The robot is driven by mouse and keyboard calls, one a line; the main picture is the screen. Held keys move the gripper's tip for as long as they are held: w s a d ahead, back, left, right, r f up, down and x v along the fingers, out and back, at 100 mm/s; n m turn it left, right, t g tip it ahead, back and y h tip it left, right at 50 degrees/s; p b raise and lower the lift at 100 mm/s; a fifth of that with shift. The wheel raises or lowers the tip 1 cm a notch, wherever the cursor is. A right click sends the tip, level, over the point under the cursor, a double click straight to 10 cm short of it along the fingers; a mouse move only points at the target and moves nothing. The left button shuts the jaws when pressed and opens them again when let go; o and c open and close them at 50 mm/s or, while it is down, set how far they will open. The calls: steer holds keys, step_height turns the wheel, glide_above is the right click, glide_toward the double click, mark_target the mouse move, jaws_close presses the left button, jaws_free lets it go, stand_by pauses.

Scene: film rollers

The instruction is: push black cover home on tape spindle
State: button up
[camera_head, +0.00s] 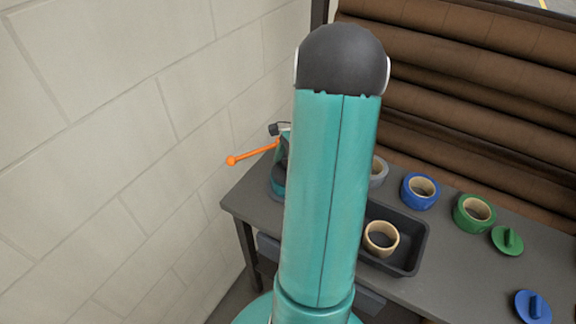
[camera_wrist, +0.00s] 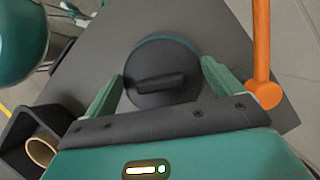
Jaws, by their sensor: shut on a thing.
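The black cover (camera_wrist: 152,94), a round disc with a raised bar across its face, is in the middle of the wrist view. My gripper (camera_wrist: 164,71) has its two green fingers at opposite sides of the disc and is shut on it. A teal rim (camera_wrist: 170,38) shows just behind the cover's far edge. The spindle itself is hidden behind the cover, and I cannot tell how deep the cover sits. In the head view my arm hides the cover and gripper; part of a teal fixture (camera_head: 278,182) shows beside it.
An orange lever with a ball end (camera_head: 250,153) sticks out left; in the wrist view the lever (camera_wrist: 262,45) is close by the right finger. A black tray (camera_head: 414,270) holds a tan roll (camera_head: 392,250). Blue (camera_head: 421,203) and green (camera_head: 472,225) rolls stand farther right. A wall (camera_head: 110,150) is left.

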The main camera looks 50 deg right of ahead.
steer(key=o, duration=0.7)
stand_by(0.4)
steer(key=shift+r, duration=3.5)
